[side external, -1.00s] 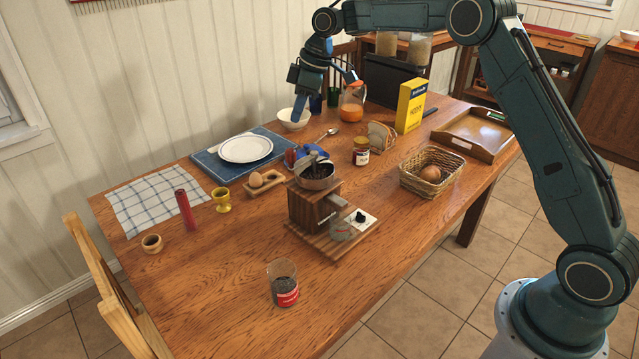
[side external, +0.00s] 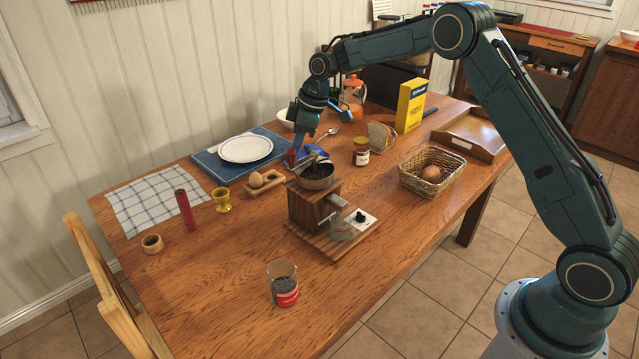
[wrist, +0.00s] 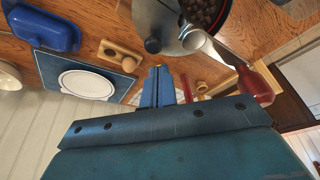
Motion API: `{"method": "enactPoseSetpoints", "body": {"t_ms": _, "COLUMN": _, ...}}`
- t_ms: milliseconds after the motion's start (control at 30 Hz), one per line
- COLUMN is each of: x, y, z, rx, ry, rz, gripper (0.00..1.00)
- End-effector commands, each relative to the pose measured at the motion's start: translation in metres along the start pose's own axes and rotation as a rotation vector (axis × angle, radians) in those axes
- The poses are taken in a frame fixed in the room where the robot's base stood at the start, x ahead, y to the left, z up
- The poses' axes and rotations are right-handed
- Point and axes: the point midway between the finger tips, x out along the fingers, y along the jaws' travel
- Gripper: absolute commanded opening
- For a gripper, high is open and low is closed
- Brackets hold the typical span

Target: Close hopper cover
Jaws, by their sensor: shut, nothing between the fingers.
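The wooden coffee grinder (side external: 312,207) stands mid-table, its round metal hopper (side external: 318,182) on top. Dark beans (wrist: 203,10) show inside the hopper in the wrist view. The silver hopper cover (wrist: 155,18), with a black knob (wrist: 152,45), is open and leaves the beans exposed. A silver crank (wrist: 215,45) with a red handle (wrist: 258,85) reaches across the hopper. My gripper (side external: 301,150) is low behind the hopper in the side view. Its blue fingers (wrist: 158,70) are shut and empty, just apart from the knob in the wrist view.
A blue covered dish (wrist: 45,25) stands close behind the grinder. An egg in a wooden holder (side external: 265,182), a jam jar (side external: 361,152) and a wicker basket (side external: 432,171) are around it.

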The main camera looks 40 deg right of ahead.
Motion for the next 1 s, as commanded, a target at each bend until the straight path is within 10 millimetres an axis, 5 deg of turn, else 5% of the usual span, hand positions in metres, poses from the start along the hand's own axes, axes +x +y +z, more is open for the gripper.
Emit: {"method": "enactPoseSetpoints", "body": {"t_ms": 1000, "x": -0.007, "y": 0.001, "z": 0.016, "rx": 0.043, "ry": 0.0, "rz": 0.016, "gripper": 0.0}}
